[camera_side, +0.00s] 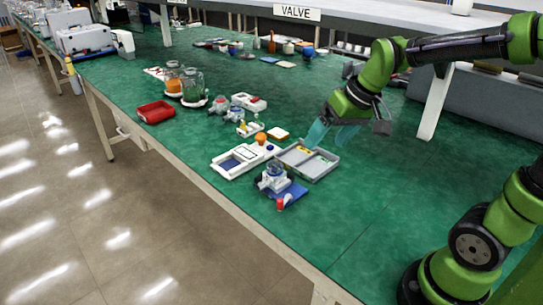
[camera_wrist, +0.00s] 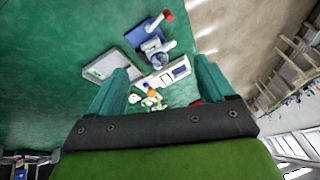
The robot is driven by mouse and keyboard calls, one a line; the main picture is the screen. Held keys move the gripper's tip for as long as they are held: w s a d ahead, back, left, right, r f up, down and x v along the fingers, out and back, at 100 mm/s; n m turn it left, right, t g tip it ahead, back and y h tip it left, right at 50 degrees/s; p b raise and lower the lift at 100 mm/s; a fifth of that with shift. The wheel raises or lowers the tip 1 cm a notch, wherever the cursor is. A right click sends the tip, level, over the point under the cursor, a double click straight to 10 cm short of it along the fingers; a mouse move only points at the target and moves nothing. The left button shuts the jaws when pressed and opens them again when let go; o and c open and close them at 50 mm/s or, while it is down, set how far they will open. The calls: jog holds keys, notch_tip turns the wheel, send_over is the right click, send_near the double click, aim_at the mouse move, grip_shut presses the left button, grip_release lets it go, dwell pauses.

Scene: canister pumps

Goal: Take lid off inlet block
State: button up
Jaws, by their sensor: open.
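A small white pump-like unit with a clear rounded top (camera_side: 272,178) stands on a blue base (camera_side: 294,193) near the table's front edge. A red cylindrical piece (camera_side: 281,204) is at its front corner. The unit also shows in the wrist view (camera_wrist: 158,48), with the red piece (camera_wrist: 167,16) above it. I cannot tell which part is the inlet block or its lid. My gripper (camera_side: 331,138) has teal fingers, which are open and empty above the table, behind and right of the unit. In the wrist view my gripper's fingers (camera_wrist: 162,82) are spread apart.
A grey divided tray (camera_side: 322,174) lies below my gripper, beside a white panelled device (camera_side: 236,163). An orange ball (camera_side: 261,138), small pump units and a red bin (camera_side: 156,112) are farther left. Green table at right is clear.

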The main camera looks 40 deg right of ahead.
jog(key=w+d+f+n+g, duration=0.1)
jog(key=w+d+n, duration=0.2)
jog(key=w, duration=0.2)
jog(key=w+d+f+n, duration=0.2)
jog(key=w, duration=0.3)
jog(key=n, duration=0.4)
send_over(277, 164)
jog(key=s+d, duration=0.2)
jog(key=shift+y, duration=0.3)
jog(key=f, duration=0.8)
jog(key=shift+a+f, duration=0.15)
jog(key=shift+a, duration=0.1)
jog(key=shift+x, duration=2.95)
jog(key=shift+s+a, duration=0.1)
jog(key=shift+a, duration=0.1)
jog(key=shift+c, duration=0.5)
jog(key=c, duration=1)
